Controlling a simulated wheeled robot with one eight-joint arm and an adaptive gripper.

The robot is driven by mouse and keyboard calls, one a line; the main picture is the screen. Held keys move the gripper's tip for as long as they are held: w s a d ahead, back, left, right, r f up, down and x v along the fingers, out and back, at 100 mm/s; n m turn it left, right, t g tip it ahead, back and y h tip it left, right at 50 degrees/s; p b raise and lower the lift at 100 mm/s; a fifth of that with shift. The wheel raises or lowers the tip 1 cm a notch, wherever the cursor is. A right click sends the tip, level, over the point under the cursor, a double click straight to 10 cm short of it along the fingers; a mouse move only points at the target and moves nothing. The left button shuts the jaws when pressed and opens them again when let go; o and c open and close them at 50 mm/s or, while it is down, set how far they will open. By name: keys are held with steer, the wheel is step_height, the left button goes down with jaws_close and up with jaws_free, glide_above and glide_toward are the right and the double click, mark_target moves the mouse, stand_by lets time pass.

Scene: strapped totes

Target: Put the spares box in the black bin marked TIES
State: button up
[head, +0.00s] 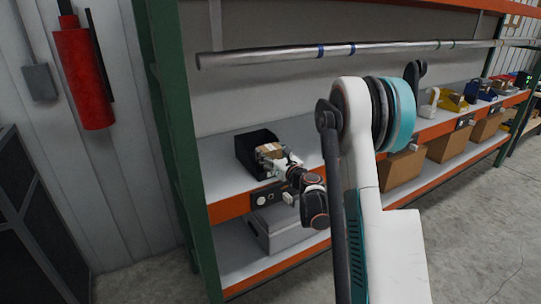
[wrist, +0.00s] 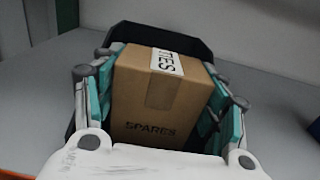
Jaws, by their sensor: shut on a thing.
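The spares box (wrist: 140,105) is a brown cardboard carton with a tape strip and the word SPARES on the face toward the wrist camera. My gripper (wrist: 163,110) is shut on it, with teal-padded fingers along both sides. The black bin (wrist: 160,36) shows behind and beside the box. How deep the box sits is hidden.
The grey shelf (head: 222,165) has an orange front edge and a green upright (head: 170,130) at left. A metal bar (head: 290,54) runs above. A grey tote (head: 280,230) sits below. Cardboard boxes (head: 402,167) and coloured items stand farther right. Shelf beside the bin is clear.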

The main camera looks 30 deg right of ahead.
steer(key=shift+f, duration=0.2)
steer(key=o, duration=1.1)
steer(key=shift+r, duration=0.1)
steer(key=shift+o, duration=0.2)
steer(key=shift+s+r, duration=0.1)
steer(key=shift+r, duration=0.1)
steer(key=s+p, duration=0.2)
steer(key=s, duration=0.9)
steer(key=shift+s+d, duration=0.2)
steer(key=shift+s, duration=0.2)
steer(key=shift+f, duration=0.1)
